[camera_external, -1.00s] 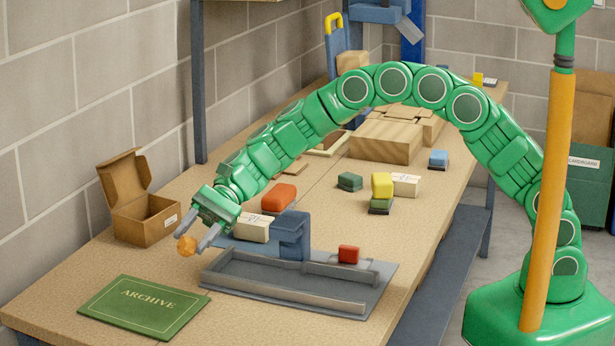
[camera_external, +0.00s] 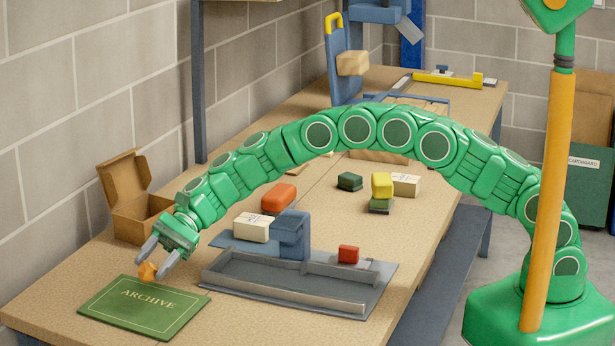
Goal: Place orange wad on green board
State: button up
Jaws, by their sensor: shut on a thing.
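The orange wad (camera_external: 147,272) is between the fingers of my gripper (camera_external: 153,264), which is shut on it. The wad is at the upper edge of the green board (camera_external: 145,318), which lies flat on the table and is marked ARCHIVE. In the picture the wad overlaps the board's far edge; I cannot tell whether it touches the board. My fingers hide part of the wad.
An open cardboard box (camera_external: 138,205) stands behind my gripper. A grey tray fixture (camera_external: 290,285) with a red block (camera_external: 348,254) is right of the board. A cream block (camera_external: 252,227) and an orange-red block (camera_external: 279,197) lie behind. Bare table surrounds the board's left side.

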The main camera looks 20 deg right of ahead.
aim_at(137, 277)
jog(key=shift+w+a+f, duration=0.25)
jog(key=shift+a+f, duration=0.2)
jog(key=shift+f, duration=0.2)
jog(key=shift+w+a+f, duration=0.2)
jog(key=shift+a+f, duration=0.25)
jog(key=shift+f, duration=0.15)
jog(key=shift+a+f, duration=0.1)
jog(key=shift+f, duration=1.45)
jog(key=shift+f, duration=0.15)
jog(key=o, duration=1)
jog(key=shift+o, duration=0.2)
jog(key=v, duration=1.1)
jog(key=shift+w, duration=0.1)
jog(key=shift+w+d+r, duration=0.2)
jog(key=shift+d+r, duration=0.15)
jog(key=shift+d, duration=0.05)
